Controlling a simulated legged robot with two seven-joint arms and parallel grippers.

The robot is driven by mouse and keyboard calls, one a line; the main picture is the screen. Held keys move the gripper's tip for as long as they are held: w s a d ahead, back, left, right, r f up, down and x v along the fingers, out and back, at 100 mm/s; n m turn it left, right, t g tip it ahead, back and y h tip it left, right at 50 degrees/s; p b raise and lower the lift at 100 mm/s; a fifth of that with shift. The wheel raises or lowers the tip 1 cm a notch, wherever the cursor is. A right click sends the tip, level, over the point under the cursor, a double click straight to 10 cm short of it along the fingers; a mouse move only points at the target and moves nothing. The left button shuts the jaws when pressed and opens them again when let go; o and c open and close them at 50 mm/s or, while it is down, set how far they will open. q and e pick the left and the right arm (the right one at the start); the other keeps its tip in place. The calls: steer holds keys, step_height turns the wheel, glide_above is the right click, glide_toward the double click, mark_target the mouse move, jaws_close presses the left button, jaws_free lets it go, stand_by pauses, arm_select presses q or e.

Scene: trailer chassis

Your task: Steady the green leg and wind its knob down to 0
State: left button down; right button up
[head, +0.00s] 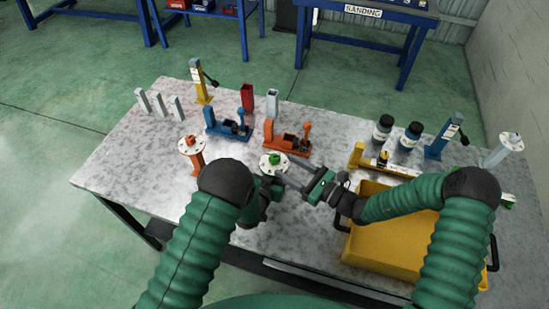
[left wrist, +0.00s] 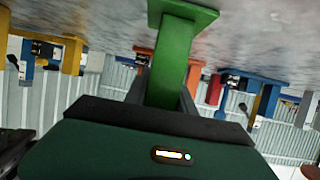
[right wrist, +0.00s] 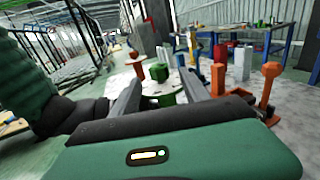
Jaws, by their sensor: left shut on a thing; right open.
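The green leg (left wrist: 175,62) stands upright on the table, appearing upside down in the left wrist view. My left gripper (left wrist: 163,95) is shut on its post. In the head view the leg's white disc (head: 264,167) and green knob (head: 277,158) show in front of the orange vise, while its post is mostly hidden. My right gripper (head: 284,172) is open beside the disc. In the right wrist view the green knob (right wrist: 158,72) lies between the two fingers, seemingly just beyond the tips. Contact with the knob cannot be told. The dial reading is too small to see.
An orange leg (head: 195,160) stands to the left. Orange (head: 288,142) and blue (head: 228,127) vises stand behind. A yellow tray (head: 390,240) lies under my right arm. Dark bottles (head: 382,129) stand at the back right. The table's front left is clear.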

mark_target(279, 161)
steer(key=x, duration=0.6)
steer(key=shift+d, duration=0.1)
jaws_close()
